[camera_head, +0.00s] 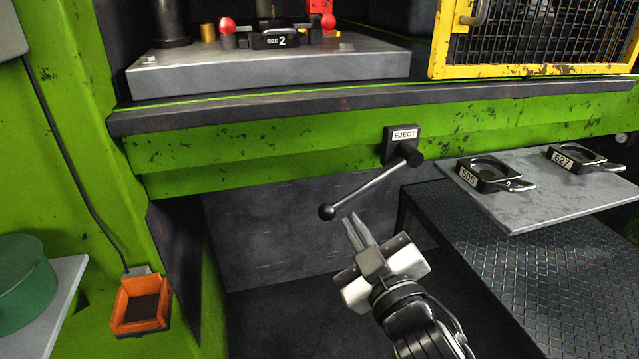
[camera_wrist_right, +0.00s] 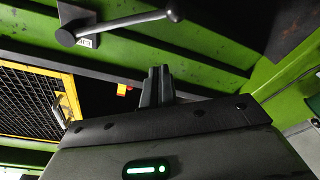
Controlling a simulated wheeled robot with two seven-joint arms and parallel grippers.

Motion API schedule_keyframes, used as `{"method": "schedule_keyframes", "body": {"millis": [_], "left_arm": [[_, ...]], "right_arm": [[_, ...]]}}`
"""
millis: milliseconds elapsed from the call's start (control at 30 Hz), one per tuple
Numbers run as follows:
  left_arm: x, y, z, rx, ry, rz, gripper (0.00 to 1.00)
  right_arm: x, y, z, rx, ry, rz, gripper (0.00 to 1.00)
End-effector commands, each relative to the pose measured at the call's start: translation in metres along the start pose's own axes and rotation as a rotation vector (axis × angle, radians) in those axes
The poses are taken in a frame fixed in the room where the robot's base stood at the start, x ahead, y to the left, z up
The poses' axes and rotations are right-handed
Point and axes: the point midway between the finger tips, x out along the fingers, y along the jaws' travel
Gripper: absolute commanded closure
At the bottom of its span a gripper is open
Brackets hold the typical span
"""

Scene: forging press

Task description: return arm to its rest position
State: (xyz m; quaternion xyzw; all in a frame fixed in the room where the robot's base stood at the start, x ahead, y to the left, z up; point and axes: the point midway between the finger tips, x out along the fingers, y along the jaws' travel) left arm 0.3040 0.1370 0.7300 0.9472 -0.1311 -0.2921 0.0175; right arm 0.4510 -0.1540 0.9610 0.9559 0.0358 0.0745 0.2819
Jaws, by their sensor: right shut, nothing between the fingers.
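My right gripper (camera_head: 357,229) is in the lower middle of the head view, shut and empty. Its fingertips are close below the black ball end of the eject lever (camera_head: 366,190); I cannot tell if they touch in the head view. In the right wrist view the closed fingers (camera_wrist_right: 157,78) point up, and the lever (camera_wrist_right: 125,22) shows above them, with a visible gap. The lever slants down to the left from a mount by the EJECT label (camera_head: 404,134). My left gripper is not in view.
The green press holds a grey plate (camera_head: 270,70) with a SIZE 2 die. A yellow mesh guard (camera_head: 540,70) is at upper right. Dies marked 506 (camera_head: 488,172) and 627 (camera_head: 580,157) sit on a grey shelf (camera_head: 530,205).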

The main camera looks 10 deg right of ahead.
Motion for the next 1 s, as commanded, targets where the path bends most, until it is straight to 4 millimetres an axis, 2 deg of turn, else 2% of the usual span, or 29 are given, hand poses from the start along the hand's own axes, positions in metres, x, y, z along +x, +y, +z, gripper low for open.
{"method": "schedule_keyframes", "body": {"millis": [67, 167, 267, 400, 500, 600, 700, 1000], "left_arm": [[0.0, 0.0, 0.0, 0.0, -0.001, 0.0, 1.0], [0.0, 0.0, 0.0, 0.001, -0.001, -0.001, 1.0], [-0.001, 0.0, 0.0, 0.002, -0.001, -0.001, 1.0], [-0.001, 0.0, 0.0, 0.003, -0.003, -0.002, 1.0], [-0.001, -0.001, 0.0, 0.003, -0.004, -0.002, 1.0], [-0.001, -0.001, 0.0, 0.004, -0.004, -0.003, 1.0], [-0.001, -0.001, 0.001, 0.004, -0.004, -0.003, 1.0], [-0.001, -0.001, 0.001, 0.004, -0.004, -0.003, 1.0]], "right_arm": [[-0.003, -0.005, 0.006, 0.016, -0.017, -0.014, 1.0], [-0.017, -0.024, 0.032, 0.087, -0.093, -0.071, 1.0], [-0.047, -0.056, 0.072, 0.216, -0.227, -0.16, 1.0], [-0.102, -0.101, 0.121, 0.413, -0.431, -0.27, 1.0], [-0.138, -0.123, 0.143, 0.523, -0.547, -0.32, 1.0], [-0.162, -0.137, 0.154, 0.595, -0.622, -0.348, 1.0], [-0.172, -0.143, 0.159, 0.627, -0.653, -0.359, 1.0], [-0.173, -0.143, 0.159, 0.63, -0.654, -0.359, 1.0]]}}
